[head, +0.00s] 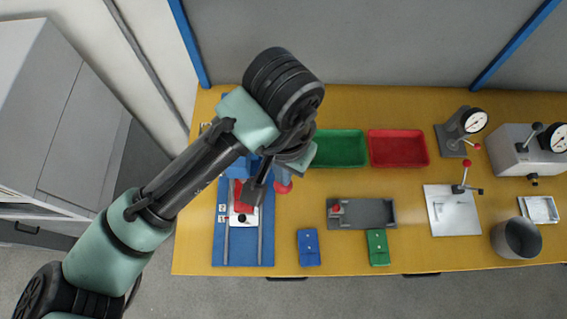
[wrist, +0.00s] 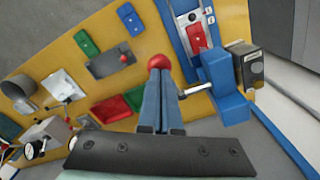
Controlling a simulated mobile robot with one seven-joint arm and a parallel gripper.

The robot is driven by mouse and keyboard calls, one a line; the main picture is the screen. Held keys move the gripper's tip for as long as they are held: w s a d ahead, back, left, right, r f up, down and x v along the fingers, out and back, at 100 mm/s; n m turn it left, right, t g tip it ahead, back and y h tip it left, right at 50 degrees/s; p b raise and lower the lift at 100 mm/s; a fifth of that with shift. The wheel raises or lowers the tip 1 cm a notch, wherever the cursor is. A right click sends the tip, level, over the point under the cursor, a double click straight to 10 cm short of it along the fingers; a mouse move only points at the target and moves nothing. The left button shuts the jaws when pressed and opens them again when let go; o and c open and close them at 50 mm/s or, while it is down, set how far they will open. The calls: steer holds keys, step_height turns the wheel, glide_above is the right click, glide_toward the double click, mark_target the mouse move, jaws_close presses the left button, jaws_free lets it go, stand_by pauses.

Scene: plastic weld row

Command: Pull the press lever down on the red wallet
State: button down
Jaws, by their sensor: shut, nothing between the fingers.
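The red wallet (head: 243,193) lies on the slide of the blue press at the left of the bench, partly hidden by my arm in the head view. The press lever's red ball knob (head: 284,186) shows just right of my wrist. In the wrist view the knob (wrist: 160,62) appears right at the tips of my gripper (wrist: 157,72). My gripper's fingers are together and empty. I cannot tell whether they touch the knob. The lever's rod is mostly hidden by the fingers.
Right of the press are a blue case (head: 308,247), a green case (head: 378,247) and a dark fixture (head: 370,213). Green (head: 341,148) and red (head: 398,148) bins stand behind. A metal plate with a clamp (head: 455,212) and a cup (head: 517,239) stand farther right.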

mark_target(283, 188)
steer(key=shift+s+f+b, duration=0.25)
steer(key=shift+f+b, duration=0.3)
steer(key=shift+f, duration=0.45)
steer(key=shift+s+f+b, duration=0.35)
steer(key=shift+f+b, duration=0.3)
steer(key=shift+f, duration=0.05)
steer(key=shift+s+f+b, duration=0.75)
steer(key=shift+f+b, duration=0.25)
steer(key=shift+f, duration=0.05)
steer(key=shift+s+f+b, duration=0.3)
steer(key=shift+f+b, duration=0.6)
steer(key=shift+s+f+b, duration=0.3)
steer(key=shift+f+b, duration=0.55)
steer(key=shift+f, duration=0.3)
